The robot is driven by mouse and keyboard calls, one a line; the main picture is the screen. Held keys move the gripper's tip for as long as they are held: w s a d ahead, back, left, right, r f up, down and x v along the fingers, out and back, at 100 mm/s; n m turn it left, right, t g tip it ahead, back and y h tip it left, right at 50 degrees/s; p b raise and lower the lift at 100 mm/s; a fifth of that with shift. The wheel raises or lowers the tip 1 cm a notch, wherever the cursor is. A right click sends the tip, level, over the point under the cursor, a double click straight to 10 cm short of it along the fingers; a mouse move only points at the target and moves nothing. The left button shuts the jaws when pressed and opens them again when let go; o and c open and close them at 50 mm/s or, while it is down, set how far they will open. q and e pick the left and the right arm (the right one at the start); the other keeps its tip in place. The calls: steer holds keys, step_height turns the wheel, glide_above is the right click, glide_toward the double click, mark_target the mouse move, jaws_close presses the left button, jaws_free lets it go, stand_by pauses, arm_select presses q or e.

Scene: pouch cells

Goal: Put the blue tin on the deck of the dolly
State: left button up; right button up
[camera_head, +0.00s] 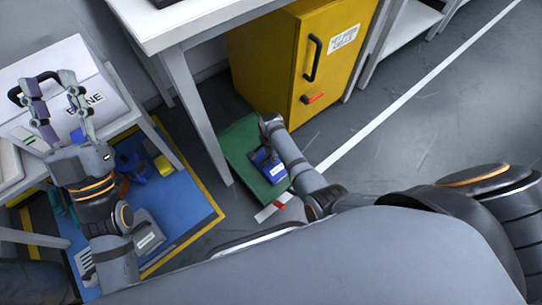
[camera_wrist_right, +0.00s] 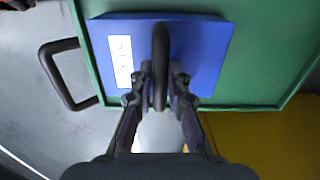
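The blue tin (camera_head: 275,173) has a white label. It sits over the green deck of the dolly (camera_head: 240,136). In the right wrist view the tin (camera_wrist_right: 205,45) lies inside the rim of the green deck (camera_wrist_right: 270,80), with its dark handle (camera_wrist_right: 160,50) standing up. My right gripper (camera_wrist_right: 160,85) is at the tin, a finger on each side of the handle, with small gaps that make it look open. In the head view my right gripper (camera_head: 270,122) hides part of the tin. My left gripper (camera_head: 58,95) is open and empty, raised at the left.
A yellow cabinet (camera_head: 272,65) stands just behind the dolly, beside a white table leg (camera_head: 195,115). A blue mat (camera_head: 185,205) with several items lies at the left. A white box (camera_head: 60,75) stands behind my left gripper. The floor at the right is clear.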

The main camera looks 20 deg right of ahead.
steer(key=o, duration=0.3)
